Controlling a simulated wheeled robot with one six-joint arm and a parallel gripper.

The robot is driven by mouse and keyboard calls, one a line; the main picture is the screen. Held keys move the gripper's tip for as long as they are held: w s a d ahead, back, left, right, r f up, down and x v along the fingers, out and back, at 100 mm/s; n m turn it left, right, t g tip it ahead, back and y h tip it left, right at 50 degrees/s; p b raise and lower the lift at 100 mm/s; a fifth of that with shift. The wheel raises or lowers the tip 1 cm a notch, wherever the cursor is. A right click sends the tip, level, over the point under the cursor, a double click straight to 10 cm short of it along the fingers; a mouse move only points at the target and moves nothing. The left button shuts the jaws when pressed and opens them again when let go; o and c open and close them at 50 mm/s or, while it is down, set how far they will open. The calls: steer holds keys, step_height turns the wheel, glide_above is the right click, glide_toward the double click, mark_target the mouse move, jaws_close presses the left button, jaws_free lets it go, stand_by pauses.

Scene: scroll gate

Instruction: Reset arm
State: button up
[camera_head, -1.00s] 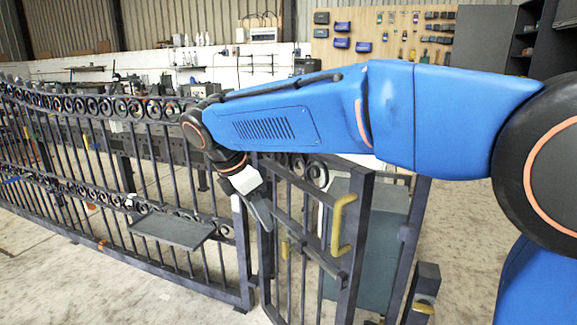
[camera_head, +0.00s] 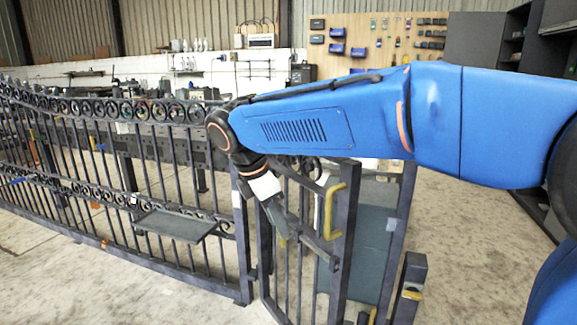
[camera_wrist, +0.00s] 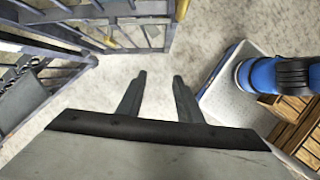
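My gripper (camera_head: 277,222) hangs from the end of my blue arm, in front of the dark metal scroll gate. In the wrist view my gripper (camera_wrist: 158,80) shows two grey fingers spread apart, with only bare concrete floor between them. The narrow gate leaf (camera_head: 342,245) has a yellow handle (camera_head: 329,212) and appears to stand ajar. In the head view the gripper overlaps this leaf, just left of the handle. Gate bars and yellow parts also show at the upper left of the wrist view. My forearm hides part of the gate's top.
A grey shelf (camera_head: 176,227) sticks out from the scroll fence (camera_head: 75,190) on the left. A short dark post (camera_head: 411,285) stands right of the leaf. Open concrete floor (camera_head: 470,250) lies to the right. A workbench wall and pegboard are behind.

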steer(key=s+d+f+m+y, duration=0.1)
steer(key=s+d+m, duration=0.4)
steer(key=d, duration=0.6)
steer(key=s+d+f+m+y, duration=0.1)
steer(key=s+d+f+m, duration=0.15)
steer(key=d+m, duration=0.6)
steer(key=s+d+f+m+t, duration=0.1)
steer(key=s+d+f+m, duration=0.3)
steer(key=s+d+m, duration=0.1)
steer(key=s+d+f+m+t+y, duration=0.1)
steer(key=s+d+f+m, duration=0.3)
steer(key=s+d, duration=0.3)
steer(key=shift+s+d+f+m, duration=0.15)
steer(key=shift+s+f+m, duration=0.25)
steer(key=shift+s, duration=0.75)
